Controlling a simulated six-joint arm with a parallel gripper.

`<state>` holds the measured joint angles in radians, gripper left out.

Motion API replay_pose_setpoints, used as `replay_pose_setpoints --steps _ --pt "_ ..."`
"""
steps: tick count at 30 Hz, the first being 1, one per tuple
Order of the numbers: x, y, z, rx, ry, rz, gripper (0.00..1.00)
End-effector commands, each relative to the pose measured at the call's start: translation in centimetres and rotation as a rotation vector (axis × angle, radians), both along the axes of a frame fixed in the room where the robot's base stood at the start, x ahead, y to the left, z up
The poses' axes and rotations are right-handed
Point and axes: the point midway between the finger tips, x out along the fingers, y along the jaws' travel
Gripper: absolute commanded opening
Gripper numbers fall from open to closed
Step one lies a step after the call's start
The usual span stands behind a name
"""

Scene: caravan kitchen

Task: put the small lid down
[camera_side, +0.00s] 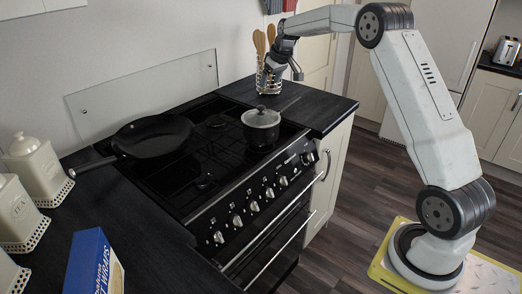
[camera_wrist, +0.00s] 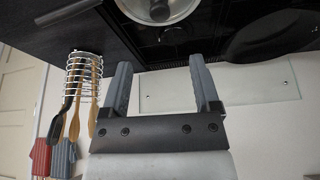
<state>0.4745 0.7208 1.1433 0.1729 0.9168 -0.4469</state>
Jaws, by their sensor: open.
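In the wrist view the lid (camera_wrist: 158,8) is cut off by the top edge, beyond my fingers. My gripper (camera_side: 281,66) is raised behind and above the saucepan, close to the utensil holder in the side view. In the wrist view my gripper (camera_wrist: 162,75) has its two fingers spread wide with nothing between them. It is apart from the lid.
A black frying pan (camera_side: 153,136) lies on the left of the black hob (camera_side: 205,180). A wire holder (camera_side: 264,84) with wooden utensils stands on the dark worktop (camera_side: 320,108). A glass splashback (camera_side: 150,84) rises behind the hob. Cream canisters and a blue box (camera_side: 92,262) stand at left.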

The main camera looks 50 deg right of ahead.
Motion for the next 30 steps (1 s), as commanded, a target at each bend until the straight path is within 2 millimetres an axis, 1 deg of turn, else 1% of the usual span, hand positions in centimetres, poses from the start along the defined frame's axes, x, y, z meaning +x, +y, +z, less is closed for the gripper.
replay_pose_setpoints --steps 8,11,14,17,23,26,30 --pt "0.0 0.1 0.0 0.000 0.000 0.000 0.79" --pt "-0.1 0.7 -0.1 0.001 0.002 0.001 0.79" --pt "-0.5 1.8 -0.3 0.003 0.009 0.004 0.79" --pt "-1.1 3.5 -0.7 0.004 0.019 0.006 0.79" --pt "-3.5 8.3 -2.0 0.010 0.045 0.015 0.79" --pt "-5.2 10.8 -2.8 0.010 0.058 0.020 0.79" --pt "-7.9 14.1 -3.9 0.011 0.076 0.029 0.79"
